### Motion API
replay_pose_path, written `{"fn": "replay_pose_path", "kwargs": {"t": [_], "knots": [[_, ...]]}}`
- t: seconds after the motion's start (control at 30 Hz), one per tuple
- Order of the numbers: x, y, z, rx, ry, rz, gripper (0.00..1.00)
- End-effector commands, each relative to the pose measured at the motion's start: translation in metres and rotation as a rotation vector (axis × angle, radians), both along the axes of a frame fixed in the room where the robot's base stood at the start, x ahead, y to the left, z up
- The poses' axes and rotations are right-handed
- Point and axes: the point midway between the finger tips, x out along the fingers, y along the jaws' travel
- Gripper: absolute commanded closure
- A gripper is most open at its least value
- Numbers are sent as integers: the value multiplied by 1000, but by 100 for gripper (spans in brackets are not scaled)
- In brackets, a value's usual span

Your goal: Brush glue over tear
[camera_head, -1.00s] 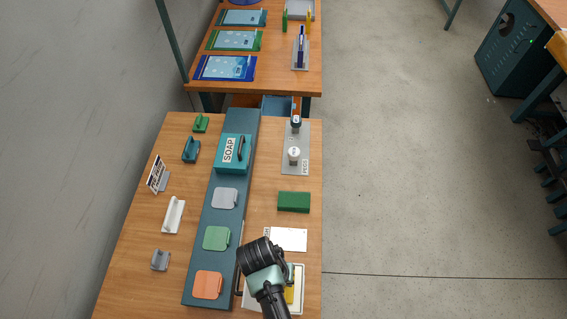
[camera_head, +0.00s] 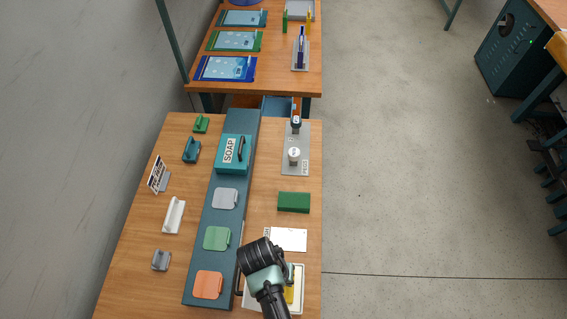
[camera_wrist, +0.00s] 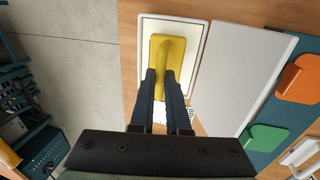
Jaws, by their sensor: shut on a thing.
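In the wrist view, my gripper (camera_wrist: 160,76) is shut on the handle of a yellow flat tool (camera_wrist: 172,50). The tool is in a white-rimmed shallow tray (camera_wrist: 204,42); whether it touches the tray floor I cannot tell. In the head view, my gripper is largely hidden behind my wrist, and only a yellow edge (camera_head: 290,291) shows in the tray (camera_head: 301,296). A white sheet (camera_head: 289,240) with a small dark dot lies just beyond the tray. I cannot make out a tear, a brush or glue for certain.
A teal strip (camera_head: 196,289) left of my gripper carries coloured pads and a SOAP box (camera_head: 234,153). A light grey panel (camera_wrist: 240,75) lies beside the tray. A green block (camera_head: 293,202) and a grey plate (camera_head: 303,133) with a white-capped item are farther back.

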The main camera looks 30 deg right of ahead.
Motion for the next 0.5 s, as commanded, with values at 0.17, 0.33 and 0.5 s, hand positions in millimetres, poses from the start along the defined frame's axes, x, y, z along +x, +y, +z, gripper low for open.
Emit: {"fn": "replay_pose_path", "kwargs": {"t": [0.17,0.33,0.5], "knots": [[-2,0,-2,1,3,0,100],[-2,0,-2,1,4,0,100],[-2,0,7,1,4,0,100]]}}
